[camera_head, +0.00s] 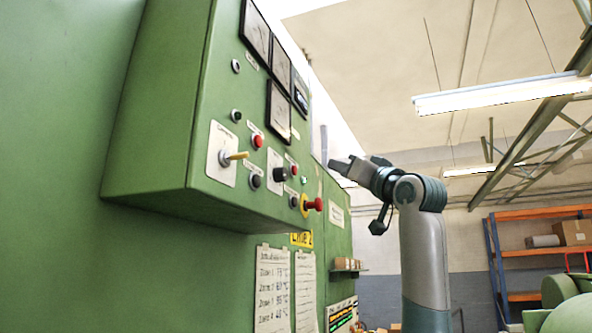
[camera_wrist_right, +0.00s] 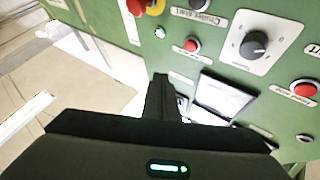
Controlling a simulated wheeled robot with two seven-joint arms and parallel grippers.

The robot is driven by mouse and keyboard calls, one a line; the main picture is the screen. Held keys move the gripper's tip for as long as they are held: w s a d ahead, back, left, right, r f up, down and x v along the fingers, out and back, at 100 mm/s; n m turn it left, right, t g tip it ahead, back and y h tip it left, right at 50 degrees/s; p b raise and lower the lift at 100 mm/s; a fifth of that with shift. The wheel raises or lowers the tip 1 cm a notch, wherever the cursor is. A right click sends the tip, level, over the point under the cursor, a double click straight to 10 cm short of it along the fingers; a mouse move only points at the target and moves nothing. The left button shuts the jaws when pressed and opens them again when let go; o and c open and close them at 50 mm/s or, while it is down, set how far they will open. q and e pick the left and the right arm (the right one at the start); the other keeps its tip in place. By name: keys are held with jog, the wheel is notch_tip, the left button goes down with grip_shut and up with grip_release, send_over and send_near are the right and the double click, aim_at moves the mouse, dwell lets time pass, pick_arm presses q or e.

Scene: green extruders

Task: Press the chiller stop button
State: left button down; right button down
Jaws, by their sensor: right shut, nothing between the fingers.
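A green control panel (camera_head: 170,140) fills the left of the head view. A small red button (camera_head: 294,169) on it has a black button (camera_head: 293,201) below. In the wrist view this red button (camera_wrist_right: 192,44) sits near the black button (camera_wrist_right: 200,4), whose label reads like "Chiller start"; the red button's own label (camera_wrist_right: 182,78) is too small to read. My right gripper (camera_head: 335,164) is shut and empty, right of the panel face and apart from the buttons. In the wrist view its fingertips (camera_wrist_right: 161,80) lie below and left of the red button. My left gripper is not in view.
A red emergency button (camera_head: 315,204) on a yellow ring sticks out at the panel's lower right. A grey knob (camera_head: 281,174) and another red button (camera_head: 257,141) are further left. Gauges (camera_head: 280,66) sit above. Open air lies right of the panel; a shelf rack (camera_head: 540,215) stands far back.

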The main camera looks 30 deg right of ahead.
aim_at(294, 170)
jog(key=w+a+p, duration=0.1)
jog(key=w+a, duration=0.3)
jog(key=w, duration=0.1)
jog(key=shift+a, duration=0.15)
jog(key=shift+w+a+p, duration=0.15)
jog(key=shift+p, duration=0.2)
dwell(1.9)
jog(key=shift+w+a, duration=0.15)
jog(key=shift+w+a, duration=0.25)
jog(key=shift+w, duration=0.05)
dwell(1.1)
jog(key=shift+s+d, duration=0.15)
jog(key=shift+s, duration=0.05)
jog(key=shift+s+d, duration=0.35)
jog(key=shift+s, duration=0.05)
dwell(0.5)
